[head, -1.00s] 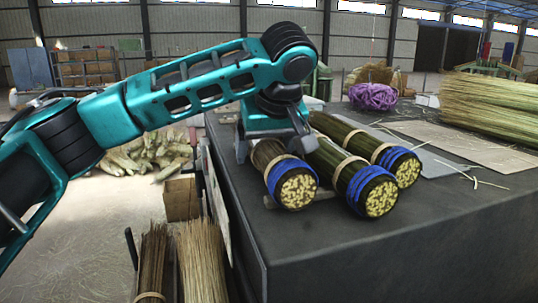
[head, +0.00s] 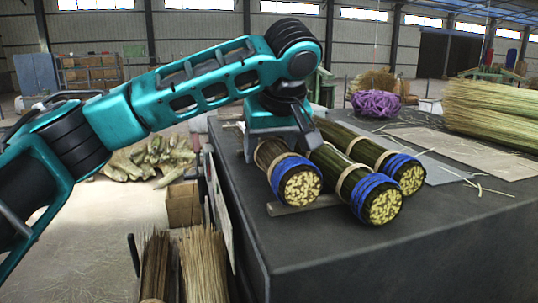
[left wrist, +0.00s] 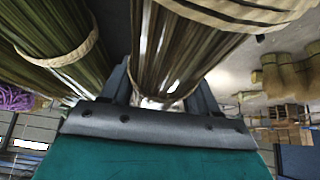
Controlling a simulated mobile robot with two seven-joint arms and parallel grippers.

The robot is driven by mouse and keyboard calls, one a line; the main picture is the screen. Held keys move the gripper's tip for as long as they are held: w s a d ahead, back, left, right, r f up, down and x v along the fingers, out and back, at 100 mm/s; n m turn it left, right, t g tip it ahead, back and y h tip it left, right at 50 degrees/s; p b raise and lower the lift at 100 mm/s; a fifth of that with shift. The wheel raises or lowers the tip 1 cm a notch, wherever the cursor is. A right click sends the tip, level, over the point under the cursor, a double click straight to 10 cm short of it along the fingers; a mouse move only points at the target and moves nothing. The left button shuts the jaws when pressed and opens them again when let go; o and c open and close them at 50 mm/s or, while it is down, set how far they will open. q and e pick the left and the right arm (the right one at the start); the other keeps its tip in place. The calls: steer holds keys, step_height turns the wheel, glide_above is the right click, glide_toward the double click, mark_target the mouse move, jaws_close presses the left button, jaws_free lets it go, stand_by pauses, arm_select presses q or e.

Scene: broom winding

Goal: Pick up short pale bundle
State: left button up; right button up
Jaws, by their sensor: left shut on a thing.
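The short pale bundle (head: 271,156) is the leftmost of three tied bundles at the table's left edge. It is brownish, with a blue band and pale cut ends facing me. My left gripper (head: 277,143) reaches over it from behind and is shut on it. In the left wrist view the bundle (left wrist: 178,50) runs between the two fingers. It seems slightly raised above a short stick (head: 305,205); a clear gap is hard to make out. My right gripper is not in view.
Two darker green bundles (head: 349,174) (head: 385,155) lie close on its right. A grey mat (head: 440,172), a purple coil (head: 377,103) and long straw (head: 490,108) are farther right. Upright bundles (head: 203,265) stand below the left edge. The table's front right is clear.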

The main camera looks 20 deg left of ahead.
arm_select(q)
step_height(320, 180, up, 19)
steer(key=shift+f, duration=0.15)
stand_by(0.7)
